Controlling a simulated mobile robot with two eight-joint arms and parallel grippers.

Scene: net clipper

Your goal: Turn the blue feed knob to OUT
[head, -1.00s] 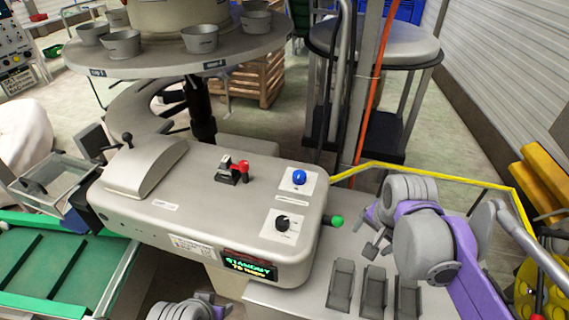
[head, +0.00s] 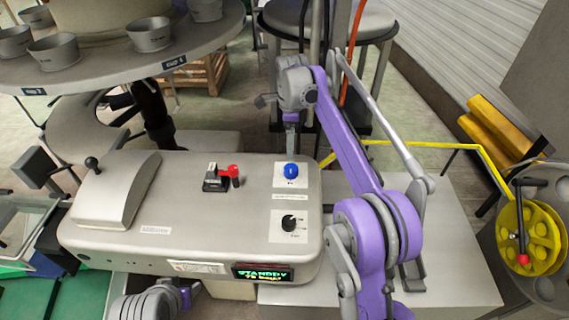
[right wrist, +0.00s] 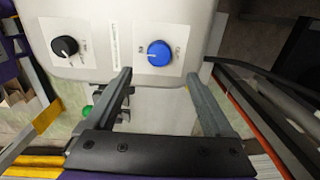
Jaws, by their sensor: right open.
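The blue feed knob (head: 291,170) sits on a white label plate at the far right of the grey machine top. In the right wrist view the blue knob (right wrist: 159,53) has a white mark on its left side, with small labels on both sides that I cannot read surely. My right gripper (head: 290,131) is beyond the knob in the head view. In the right wrist view its open fingers (right wrist: 160,76) straddle the line to the knob, with nothing between them; they appear short of it. Only part of my left arm shows.
A black knob (head: 289,222) sits nearer me on the same top, above a STANDBY display (head: 262,273). A red-handled switch (head: 222,178) is to the left. A round table with cups (head: 105,68) stands behind. A yellow rail (head: 430,145) runs at right.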

